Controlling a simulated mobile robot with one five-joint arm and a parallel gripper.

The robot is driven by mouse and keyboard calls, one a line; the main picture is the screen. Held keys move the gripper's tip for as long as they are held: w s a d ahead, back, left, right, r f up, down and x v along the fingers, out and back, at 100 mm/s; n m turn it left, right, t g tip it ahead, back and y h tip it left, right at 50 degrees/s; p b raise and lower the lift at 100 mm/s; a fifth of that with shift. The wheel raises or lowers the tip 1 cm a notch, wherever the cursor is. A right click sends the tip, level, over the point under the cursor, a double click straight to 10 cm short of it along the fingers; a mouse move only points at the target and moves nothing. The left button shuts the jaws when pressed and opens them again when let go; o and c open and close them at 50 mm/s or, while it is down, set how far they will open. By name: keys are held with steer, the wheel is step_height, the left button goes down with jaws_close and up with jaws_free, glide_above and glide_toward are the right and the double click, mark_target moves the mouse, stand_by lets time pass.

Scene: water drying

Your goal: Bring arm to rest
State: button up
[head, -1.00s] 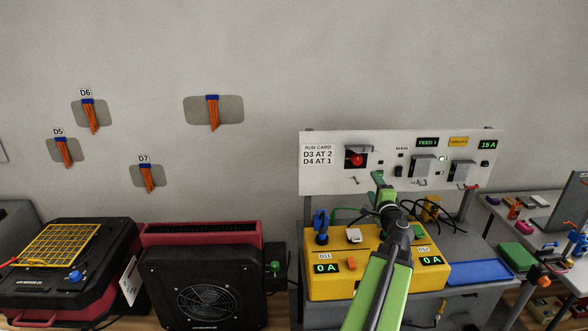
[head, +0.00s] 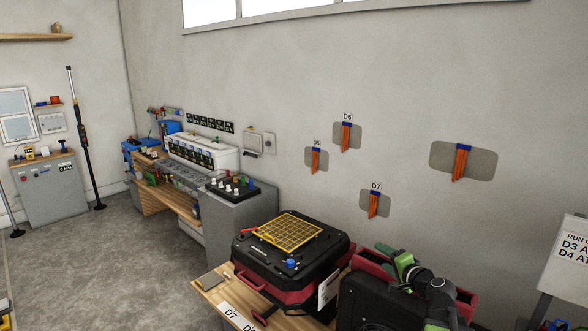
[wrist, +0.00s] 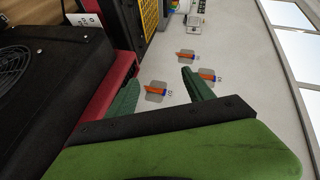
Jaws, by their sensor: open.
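My gripper (head: 396,258) shows in the head view at the lower right, over the black fan unit (head: 390,302) with the red body. In the wrist view its two dark green fingers are spread apart, with nothing visible between my gripper's tips (wrist: 158,84) except wall and patches. The fingers point toward the wall (wrist: 235,90), and the left finger is close to the red edge (wrist: 106,97) of the fan unit. I cannot tell whether it touches. My dark arm links hide part of the unit in the head view.
A black and red case with a yellow grid (head: 290,232) stands left of the fan unit on a wooden bench (head: 213,294). Orange strips hang on wall patches, including D7 (head: 374,204). A white panel (head: 570,255) is at the right edge. Grey floor (head: 110,260) lies open at left.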

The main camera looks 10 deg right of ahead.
steer(key=s+a+f+n+g+y, duration=0.2)
steer(key=a+f+n+g, duration=0.25)
steer(key=a, duration=0.85)
steer(key=s+a+f+n+g+y, duration=0.1)
steer(key=s+a+f+n+g, duration=0.25)
steer(key=a, duration=0.95)
steer(key=s+a+f+n+g+h, duration=0.25)
steer(key=s+f+n, duration=0.2)
steer(key=f, duration=0.35)
steer(key=s+d+f+g+h, duration=0.1)
steer(key=s+d+g+h, duration=0.2)
steer(key=s+d, duration=0.4)
steer(key=shift+s+d+f+g, duration=0.3)
steer(key=shift+s+d+g, duration=0.1)
steer(key=shift+d+g, duration=0.2)
steer(key=shift+c, duration=0.4)
